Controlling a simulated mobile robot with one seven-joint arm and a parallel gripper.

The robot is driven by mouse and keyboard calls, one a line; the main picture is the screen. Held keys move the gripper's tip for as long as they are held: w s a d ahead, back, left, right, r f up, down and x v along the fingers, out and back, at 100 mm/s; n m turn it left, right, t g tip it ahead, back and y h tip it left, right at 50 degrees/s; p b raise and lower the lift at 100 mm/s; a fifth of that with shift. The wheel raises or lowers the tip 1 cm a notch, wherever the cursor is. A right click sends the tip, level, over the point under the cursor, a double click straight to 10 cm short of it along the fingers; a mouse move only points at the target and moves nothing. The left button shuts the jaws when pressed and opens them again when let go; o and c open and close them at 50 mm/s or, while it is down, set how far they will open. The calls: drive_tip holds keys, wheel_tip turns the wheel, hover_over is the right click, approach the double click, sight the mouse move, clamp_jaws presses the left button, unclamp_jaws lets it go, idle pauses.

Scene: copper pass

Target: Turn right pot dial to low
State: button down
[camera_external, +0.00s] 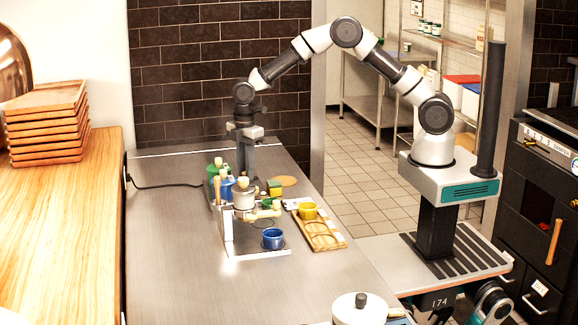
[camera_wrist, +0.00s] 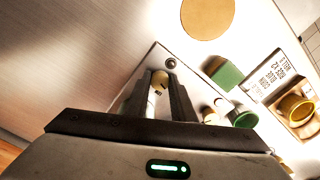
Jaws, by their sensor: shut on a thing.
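The knob sits over a pale metal plate (camera_wrist: 147,64). A small dark round part (camera_wrist: 171,63) is beside it on the plate. The dial's marks and pointer are not readable, so its setting cannot be told. In the external view the dial is hidden.
A green block (camera_wrist: 226,75), a green cup (camera_wrist: 242,118) and a yellow cup (camera_wrist: 294,109) stand right of my gripper. A white grinder-like device (camera_external: 243,197), a blue cup (camera_external: 273,239) and a wooden tray (camera_external: 331,240) are nearer the camera.

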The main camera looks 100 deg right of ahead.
drive_tip(key=m, duration=0.4)
drive_tip(key=shift+m, duration=2.2)
drive_tip(key=c, duration=1.5)
unclamp_jaws()
wheel_tip(320, 180, up, 18)
drive_tip(key=shift+f, duration=0.25)
